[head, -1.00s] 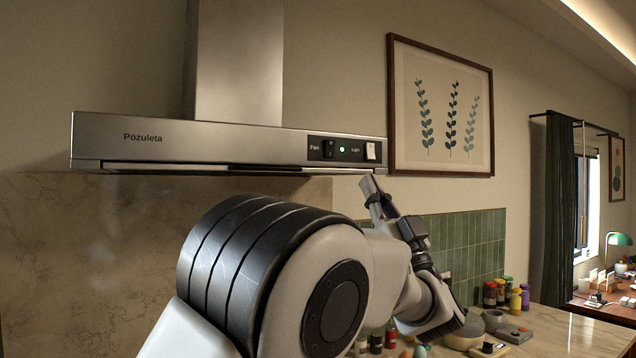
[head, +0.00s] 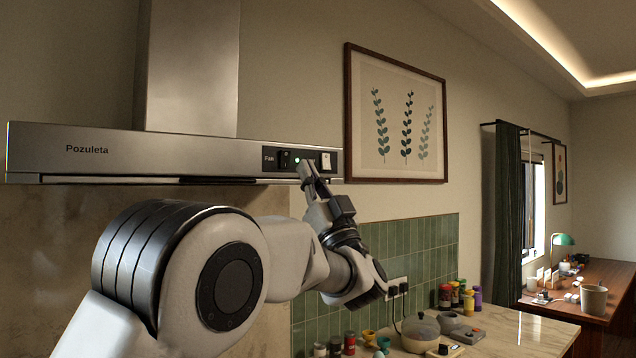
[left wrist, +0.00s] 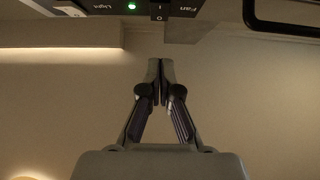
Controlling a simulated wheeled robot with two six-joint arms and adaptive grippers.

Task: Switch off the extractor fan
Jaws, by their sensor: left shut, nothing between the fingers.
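The extractor hood (head: 190,158) hangs on the wall at the left of the head view. Its panel carries a dark fan rocker switch (head: 284,160), a lit green lamp (head: 297,161) and a white light switch (head: 326,161). In the left wrist view the panel appears upside down, with the fan switch (left wrist: 160,11) marked I and O and the lamp (left wrist: 131,6) glowing. My left gripper (head: 304,166) is shut and empty, its tips by the panel just right of the fan switch in the head view. In the wrist view the fingertips (left wrist: 160,62) line up with the fan switch, apart from it.
A framed plant print (head: 396,115) hangs right of the hood. Below, the counter (head: 520,335) holds a kettle-like pot (head: 420,332), jars (head: 461,295) and small items. Green tiles (head: 420,245) and a wall socket (head: 398,287) are behind. A desk stands far right.

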